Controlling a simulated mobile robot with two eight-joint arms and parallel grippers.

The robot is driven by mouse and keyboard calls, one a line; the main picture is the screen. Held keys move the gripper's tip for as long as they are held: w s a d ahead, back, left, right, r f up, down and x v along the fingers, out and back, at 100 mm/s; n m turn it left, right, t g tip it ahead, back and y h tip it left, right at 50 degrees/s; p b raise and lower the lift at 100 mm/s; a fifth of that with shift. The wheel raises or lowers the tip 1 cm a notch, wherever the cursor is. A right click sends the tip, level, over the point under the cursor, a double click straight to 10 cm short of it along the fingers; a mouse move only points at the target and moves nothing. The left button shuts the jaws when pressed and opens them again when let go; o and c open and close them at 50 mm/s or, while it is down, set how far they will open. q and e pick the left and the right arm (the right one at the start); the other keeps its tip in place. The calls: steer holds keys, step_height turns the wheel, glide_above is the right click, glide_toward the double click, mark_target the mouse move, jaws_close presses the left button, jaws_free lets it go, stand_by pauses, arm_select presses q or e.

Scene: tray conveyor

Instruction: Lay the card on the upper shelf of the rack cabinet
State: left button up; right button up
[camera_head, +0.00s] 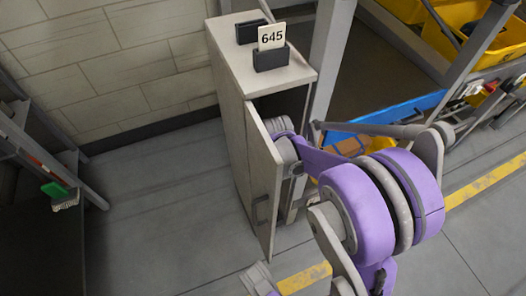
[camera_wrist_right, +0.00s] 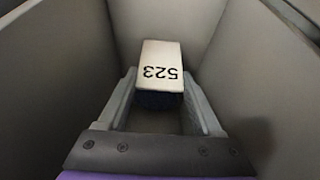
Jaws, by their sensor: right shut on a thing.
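The rack cabinet (camera_head: 245,130) stands against the wall, its front door (camera_head: 262,185) swung open. My right arm reaches into it, so the right gripper's fingers are hidden in the head view. In the right wrist view, my right gripper (camera_wrist_right: 160,92) is shut on a white card marked 523 (camera_wrist_right: 160,58), which shows upside down with a dark block (camera_wrist_right: 160,101) at its lower edge. Grey walls surround it. I cannot tell whether the card touches a shelf. What looks like my left gripper (camera_head: 258,277) shows partly at the bottom edge; its jaws are unclear.
On the cabinet top, a card marked 645 (camera_head: 271,37) stands in a black holder (camera_head: 271,58), with another black holder (camera_head: 251,31) behind. A grey post (camera_head: 328,60) and yellow bins (camera_head: 465,35) are to the right. The floor left of the cabinet is clear.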

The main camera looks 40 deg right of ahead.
steer(key=shift+f, duration=0.2)
steer(key=o, duration=1.3)
steer(key=shift+r, duration=0.15)
steer(key=shift+s+r, duration=0.15)
steer(key=shift+r, duration=0.25)
steer(key=p+v, duration=0.4)
steer(key=v, duration=0.7)
steer(key=shift+r, duration=0.2)
